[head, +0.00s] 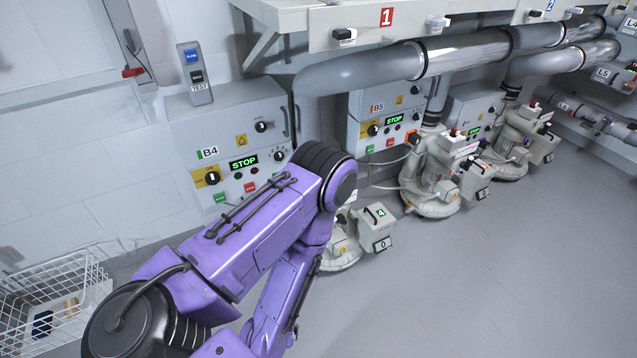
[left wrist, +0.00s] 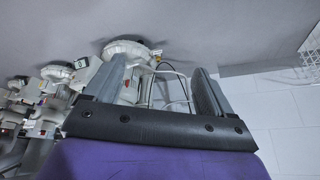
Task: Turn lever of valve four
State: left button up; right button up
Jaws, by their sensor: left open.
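In the head view, the nearest blower (head: 345,250) stands on the floor below panel B4, partly hidden behind my purple left arm. A small dark lever (head: 371,213) shows on top of the box. My left gripper is hidden in the head view. In the left wrist view my left gripper (left wrist: 155,82) is open, with its two fingers apart. A blower (left wrist: 128,50) and a thin pale wire frame (left wrist: 172,88) show between and beyond the fingers. No contact can be made out.
Control panel B4 (head: 231,150) reads STOP on the wall behind my arm. Two more blowers (head: 432,180) (head: 512,145) stand to the right under large grey pipes (head: 360,72). A white wire basket (head: 50,295) is at lower left. The floor at right is clear.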

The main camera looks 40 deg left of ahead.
pick_arm(q)
jog(key=shift+o, duration=0.8)
jog(key=w+d+f+n+t+b, duration=0.1)
jog(key=w+f+n+t+b, duration=0.1)
jog(key=w+f+b, duration=0.2)
jog(key=w+d+f+n+t+b, duration=0.2)
jog(key=w+f+b, duration=0.2)
jog(key=w, duration=0.6)
notch_tip(320, 180, down, 2)
jog(key=shift+w+n+t+y+b, duration=0.3)
jog(key=shift+w+n, duration=0.05)
jog(key=shift+n, duration=0.05)
jog(key=n+g+y+b, duration=0.2)
jog(key=n+y+b, duration=1.1)
jog(key=n+b, duration=1.15)
send_near(342, 221)
jog(key=w+a+n, duration=0.1)
jog(key=a, duration=0.1)
jog(key=w+a+n, duration=0.1)
jog(key=a, duration=0.2)
jog(key=w+a+n+p, duration=0.1)
jog(key=a+n, duration=0.1)
jog(key=a, duration=0.1)
jog(key=shift+f, duration=0.2)
jog(key=shift+a+r, duration=0.1)
jog(key=shift+a, duration=0.1)
jog(key=shift+c, duration=0.3)
